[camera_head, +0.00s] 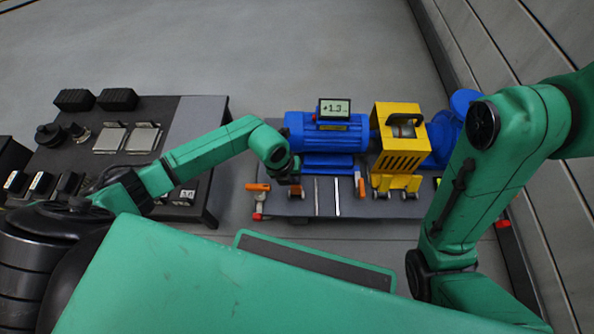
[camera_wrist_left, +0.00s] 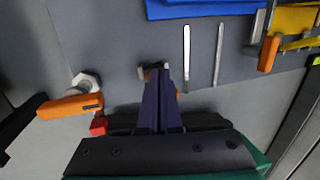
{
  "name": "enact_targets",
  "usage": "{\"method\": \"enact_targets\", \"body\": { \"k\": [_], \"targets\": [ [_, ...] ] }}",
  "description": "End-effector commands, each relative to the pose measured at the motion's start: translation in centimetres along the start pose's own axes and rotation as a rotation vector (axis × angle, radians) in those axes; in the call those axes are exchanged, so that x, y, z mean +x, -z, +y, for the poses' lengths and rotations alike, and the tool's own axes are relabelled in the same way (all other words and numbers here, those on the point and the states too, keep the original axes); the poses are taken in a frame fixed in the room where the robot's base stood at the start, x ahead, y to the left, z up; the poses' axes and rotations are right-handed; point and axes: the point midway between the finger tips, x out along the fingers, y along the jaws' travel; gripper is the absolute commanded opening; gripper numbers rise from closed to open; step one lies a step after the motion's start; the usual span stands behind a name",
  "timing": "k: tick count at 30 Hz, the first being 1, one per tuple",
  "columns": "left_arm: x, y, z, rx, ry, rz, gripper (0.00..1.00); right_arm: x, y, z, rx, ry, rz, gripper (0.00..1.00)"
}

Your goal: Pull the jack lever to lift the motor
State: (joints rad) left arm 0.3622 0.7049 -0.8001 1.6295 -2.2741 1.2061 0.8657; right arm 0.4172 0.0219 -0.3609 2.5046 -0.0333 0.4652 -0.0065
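The blue motor (camera_head: 325,135) stands on the dark skid base (camera_head: 325,205) in the head view. My left gripper (camera_head: 291,178) is low at the motor's front left corner, over a small orange lever (camera_head: 297,191). In the left wrist view my dark gripper fingers (camera_wrist_left: 162,72) are together and point down at this lever (camera_wrist_left: 177,92), with orange showing beside and past them. The fingers hide most of it; whether it is between them cannot be told. My right gripper is out of view.
A display (camera_head: 335,109) reading +1.3 sits on the motor. A yellow unit (camera_head: 402,137) stands at its right, and another orange handle (camera_head: 360,184) at its front right. A dark bench (camera_head: 190,130) with parts is at left. Two metal strips (camera_head: 326,197) lie right of my gripper.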

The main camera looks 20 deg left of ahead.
Motion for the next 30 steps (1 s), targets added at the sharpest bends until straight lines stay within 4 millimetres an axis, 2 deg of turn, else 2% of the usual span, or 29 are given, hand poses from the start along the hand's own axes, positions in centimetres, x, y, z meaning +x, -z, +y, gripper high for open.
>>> {"method": "enact_targets", "body": {
  "k": [1,3,14,23,30],
  "targets": [
    [1.8,3.4,0.8,0.007,-0.026,0.075,0.0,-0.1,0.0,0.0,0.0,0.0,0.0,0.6],
    [2.0,3.6,0.8,0.007,-0.024,0.075,0.0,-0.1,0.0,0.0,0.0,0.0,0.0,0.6],
    [2.0,3.6,0.8,0.004,-0.022,0.076,0.0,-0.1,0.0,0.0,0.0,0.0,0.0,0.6],
    [1.9,2.5,0.8,0.005,-0.025,0.075,0.0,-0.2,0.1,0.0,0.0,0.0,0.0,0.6],
    [-1.0,2.3,0.1,0.006,-0.025,0.075,0.0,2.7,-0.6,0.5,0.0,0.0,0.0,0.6]
  ]
}}
